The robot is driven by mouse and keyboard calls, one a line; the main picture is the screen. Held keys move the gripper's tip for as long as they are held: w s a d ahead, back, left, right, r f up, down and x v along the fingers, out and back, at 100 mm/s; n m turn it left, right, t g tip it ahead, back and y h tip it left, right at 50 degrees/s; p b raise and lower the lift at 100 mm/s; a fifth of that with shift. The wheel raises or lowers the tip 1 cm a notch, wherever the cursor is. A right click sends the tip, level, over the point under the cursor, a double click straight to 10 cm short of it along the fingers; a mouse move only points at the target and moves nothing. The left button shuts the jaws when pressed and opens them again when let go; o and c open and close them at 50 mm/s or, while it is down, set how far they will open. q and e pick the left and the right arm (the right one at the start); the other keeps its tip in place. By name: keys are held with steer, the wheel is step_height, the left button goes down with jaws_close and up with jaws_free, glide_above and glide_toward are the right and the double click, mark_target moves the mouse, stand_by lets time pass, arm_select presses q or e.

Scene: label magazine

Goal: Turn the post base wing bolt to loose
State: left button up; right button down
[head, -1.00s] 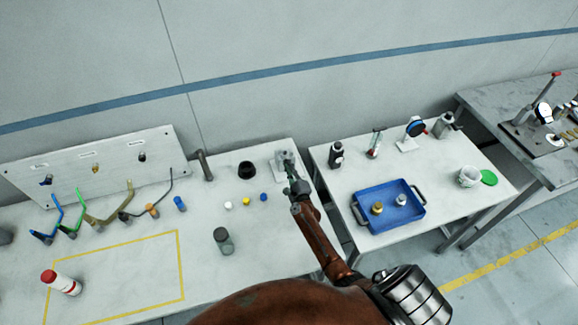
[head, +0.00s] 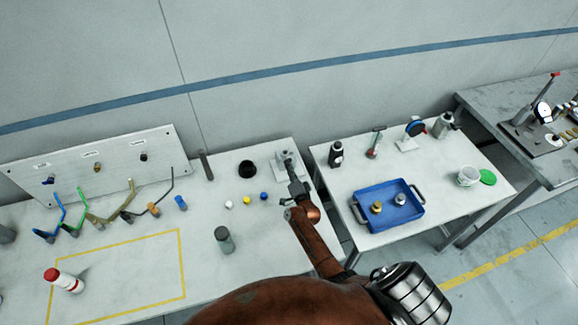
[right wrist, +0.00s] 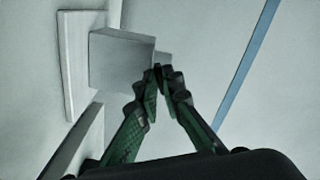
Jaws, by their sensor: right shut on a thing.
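The post base, a grey block on a pale plate (head: 278,165), stands at the back right corner of the left bench. In the right wrist view the grey block (right wrist: 118,60) fills the upper left, tilted in the picture. My right gripper (head: 291,173) is at the front side of the post base. In the right wrist view its two dark green fingers (right wrist: 158,76) meet at the block's right edge, shut on the wing bolt. The bolt is mostly hidden by the fingertips; a small grey bit (right wrist: 164,58) shows beyond them. My left gripper is not in view.
A black ring-like part (head: 247,168) and small white, yellow and blue pieces (head: 246,201) lie left of the post base. A blue tray (head: 365,219) is on the table to the right, past a gap.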

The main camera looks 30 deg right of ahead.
steer(key=n, duration=1.2)
steer(key=shift+d+f+n, duration=0.15)
steer(key=shift+n, duration=0.15)
stand_by(0.3)
steer(key=c, duration=2.1)
jaws_free()
steer(key=shift+s, duration=0.1)
